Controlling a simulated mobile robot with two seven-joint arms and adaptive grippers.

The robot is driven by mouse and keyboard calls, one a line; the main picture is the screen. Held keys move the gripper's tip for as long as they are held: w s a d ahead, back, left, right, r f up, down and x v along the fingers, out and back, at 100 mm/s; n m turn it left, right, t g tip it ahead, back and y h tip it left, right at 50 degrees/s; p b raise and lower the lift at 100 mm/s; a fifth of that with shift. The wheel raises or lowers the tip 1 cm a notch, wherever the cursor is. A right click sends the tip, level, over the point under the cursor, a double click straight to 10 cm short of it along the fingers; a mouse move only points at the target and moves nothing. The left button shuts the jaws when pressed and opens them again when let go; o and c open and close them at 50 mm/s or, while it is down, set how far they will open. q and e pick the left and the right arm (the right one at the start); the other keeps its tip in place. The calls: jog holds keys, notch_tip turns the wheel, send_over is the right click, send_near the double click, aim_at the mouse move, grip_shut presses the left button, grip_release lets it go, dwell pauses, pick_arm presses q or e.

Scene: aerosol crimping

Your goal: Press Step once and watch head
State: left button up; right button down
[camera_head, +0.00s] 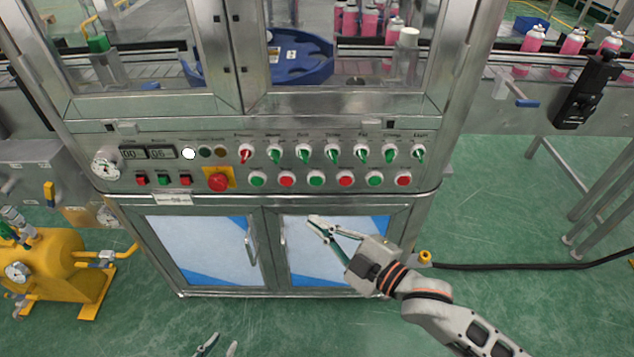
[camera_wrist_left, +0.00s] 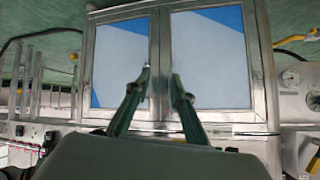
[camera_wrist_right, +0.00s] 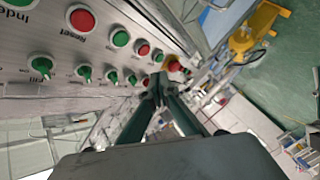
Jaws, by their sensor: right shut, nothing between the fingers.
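The control panel (camera_head: 340,154) spans the front of the steel machine. Its lower row has green and red push buttons (camera_head: 316,178), with green selector switches and one red one above. No label reading Step is legible in any view. The right wrist view shows a red button (camera_wrist_right: 80,18) marked Reset and a green button (camera_wrist_right: 20,6) marked Index. My right gripper (camera_head: 317,224) is shut and empty, below the button row and in front of the cabinet doors. My left gripper (camera_head: 218,346) is open and empty at the bottom edge, low before the cabinet. No crimping head can be made out.
A red emergency stop (camera_head: 218,182) sits on a yellow plate, left of the button row. Behind the glass is a blue rotary part (camera_head: 305,68) with pink cans (camera_head: 368,22). A yellow tank (camera_head: 45,265) stands at left.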

aim_at(316, 181)
pick_arm(q)
jog(key=shift+f, duration=0.15)
